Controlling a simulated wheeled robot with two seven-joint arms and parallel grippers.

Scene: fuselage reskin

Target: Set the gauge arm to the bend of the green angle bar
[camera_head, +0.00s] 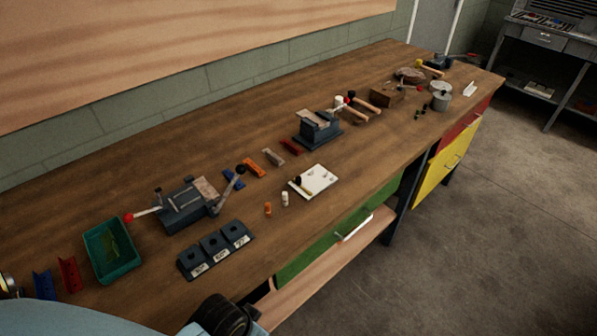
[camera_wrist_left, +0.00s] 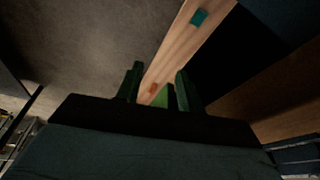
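A small green piece (camera_head: 116,243), possibly the green angle bar, lies in the teal tray (camera_head: 100,262) at the left of the bench; its bend is too small to read. A white plate (camera_head: 319,182) with a dark knob and a short pale arm, possibly the gauge, lies mid-bench; its setting cannot be read. My left wrist or gripper shows as a dark shape at the bottom of the head view, by the bench's front edge. In the left wrist view my left gripper (camera_wrist_left: 159,85) has its fingers apart with nothing held. My right gripper is not in view.
A bending tool (camera_head: 182,206) with a red-knobbed lever and several labelled dark blocks (camera_head: 216,249) stand between tray and plate. Blue and red angle pieces (camera_head: 69,274) lie left of the tray. A vise (camera_head: 318,127) stands behind the plate. A green drawer (camera_head: 325,247) is below.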

